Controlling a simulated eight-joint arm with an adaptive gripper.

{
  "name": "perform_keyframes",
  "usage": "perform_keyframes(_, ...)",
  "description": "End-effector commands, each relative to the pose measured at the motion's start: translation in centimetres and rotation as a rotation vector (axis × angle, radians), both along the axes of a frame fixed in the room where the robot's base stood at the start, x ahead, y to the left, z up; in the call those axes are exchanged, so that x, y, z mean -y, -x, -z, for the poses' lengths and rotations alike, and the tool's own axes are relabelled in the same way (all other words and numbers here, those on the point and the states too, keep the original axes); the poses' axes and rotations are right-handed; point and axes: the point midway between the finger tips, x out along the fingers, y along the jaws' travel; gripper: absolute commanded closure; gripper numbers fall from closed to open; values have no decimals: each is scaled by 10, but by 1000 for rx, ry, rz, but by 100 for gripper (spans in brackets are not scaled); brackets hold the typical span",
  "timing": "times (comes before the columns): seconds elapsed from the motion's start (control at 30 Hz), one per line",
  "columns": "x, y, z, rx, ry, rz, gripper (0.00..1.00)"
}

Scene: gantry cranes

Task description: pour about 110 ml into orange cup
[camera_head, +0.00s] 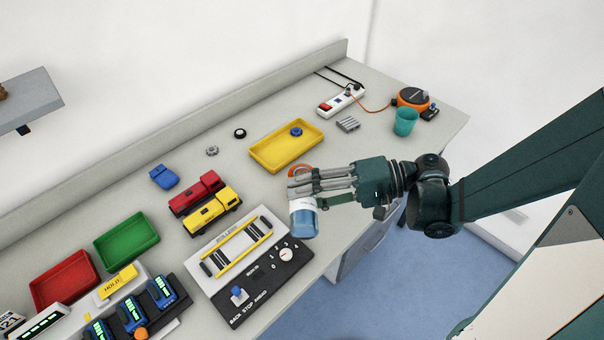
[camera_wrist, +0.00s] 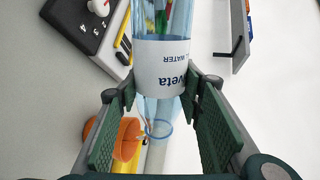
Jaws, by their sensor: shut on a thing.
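My gripper (camera_head: 303,186) is shut on a clear blue water bottle (camera_head: 303,224) with a white label, near the table's front edge. In the wrist view the bottle (camera_wrist: 160,75) sits between the two finger pads, its label lettering upside down and its narrower end toward the picture's bottom. How far the bottle tilts I cannot tell. The orange cup (camera_head: 299,170) shows just beyond my fingers, partly hidden by them. In the wrist view the cup (camera_wrist: 127,141) is close beside the bottle's narrow end, partly behind a finger. I cannot make out liquid flowing or the cup's level.
A teal cup (camera_head: 405,123) stands at the right, by an orange round device (camera_head: 411,98). A yellow tray (camera_head: 272,160) lies behind the orange cup. A black control panel (camera_head: 262,284) and toy trucks (camera_head: 212,210) lie to the left. Bare tabletop shows around the yellow tray.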

Motion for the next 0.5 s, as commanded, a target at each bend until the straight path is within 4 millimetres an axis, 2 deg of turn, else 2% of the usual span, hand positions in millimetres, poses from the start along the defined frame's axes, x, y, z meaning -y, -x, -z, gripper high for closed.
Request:
perform_keyframes(0.37,0,0,-1,-9,0,0,79)
perform_keyframes(0.5,0,2,7,56,-2,1,79)
